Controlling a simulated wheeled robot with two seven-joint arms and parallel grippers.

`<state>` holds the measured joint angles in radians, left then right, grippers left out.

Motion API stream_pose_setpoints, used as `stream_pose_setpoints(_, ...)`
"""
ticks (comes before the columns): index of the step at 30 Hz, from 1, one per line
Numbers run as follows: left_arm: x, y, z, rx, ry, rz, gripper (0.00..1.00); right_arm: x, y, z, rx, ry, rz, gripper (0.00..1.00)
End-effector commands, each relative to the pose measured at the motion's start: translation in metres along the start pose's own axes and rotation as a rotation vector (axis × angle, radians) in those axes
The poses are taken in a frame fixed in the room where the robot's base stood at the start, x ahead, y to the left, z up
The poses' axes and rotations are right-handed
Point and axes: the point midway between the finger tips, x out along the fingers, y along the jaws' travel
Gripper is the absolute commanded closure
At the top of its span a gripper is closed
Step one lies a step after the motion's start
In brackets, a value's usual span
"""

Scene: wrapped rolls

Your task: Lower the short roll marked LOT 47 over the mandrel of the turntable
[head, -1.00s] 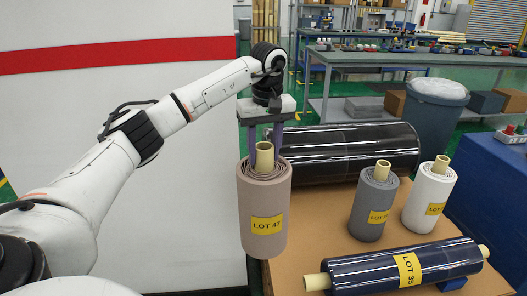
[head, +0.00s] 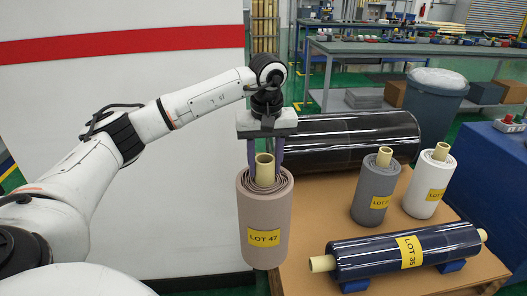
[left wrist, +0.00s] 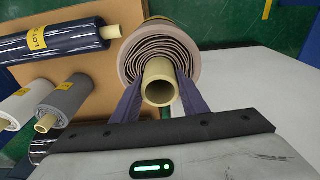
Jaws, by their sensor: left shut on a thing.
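The short pinkish-beige roll marked LOT 47 (head: 264,215) hangs upright from my left gripper (head: 266,150), in front of the table's left edge. Its yellow label faces the head camera, and its cream core tube (head: 264,168) sticks out of the top. My left gripper is shut on the roll, with one finger on each side of the core. The left wrist view looks down the hollow core (left wrist: 160,82), between the fingers, with the wound layers around it. The turntable and its mandrel do not show in either view. My right gripper is not in view.
A brown table (head: 310,215) carries a grey roll (head: 377,185), a white roll (head: 429,183), a dark blue roll marked LOT 35 (head: 380,261) lying on blue supports, and a large black wrapped roll (head: 345,140) behind. A white wall (head: 120,75) with a red stripe stands at the left.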

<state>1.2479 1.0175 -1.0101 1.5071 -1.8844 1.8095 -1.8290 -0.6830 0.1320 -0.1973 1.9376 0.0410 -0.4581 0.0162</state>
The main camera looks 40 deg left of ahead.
Motion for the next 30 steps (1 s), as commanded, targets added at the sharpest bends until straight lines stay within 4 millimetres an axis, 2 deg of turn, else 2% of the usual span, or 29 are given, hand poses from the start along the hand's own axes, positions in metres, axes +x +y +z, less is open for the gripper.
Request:
stream_pose_setpoints(8, 0.023, -0.002, 0.047, 0.147, 0.0, 0.017, 1.0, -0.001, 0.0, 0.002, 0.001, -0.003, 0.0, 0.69)
stream_pose_setpoints(21, 0.081, -0.005, 0.164, 0.509, -0.003, 0.063, 1.0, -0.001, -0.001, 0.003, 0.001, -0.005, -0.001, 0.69)
stream_pose_setpoints(30, 0.109, -0.006, 0.221, 0.686, -0.003, 0.086, 1.0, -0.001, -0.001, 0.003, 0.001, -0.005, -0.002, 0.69)
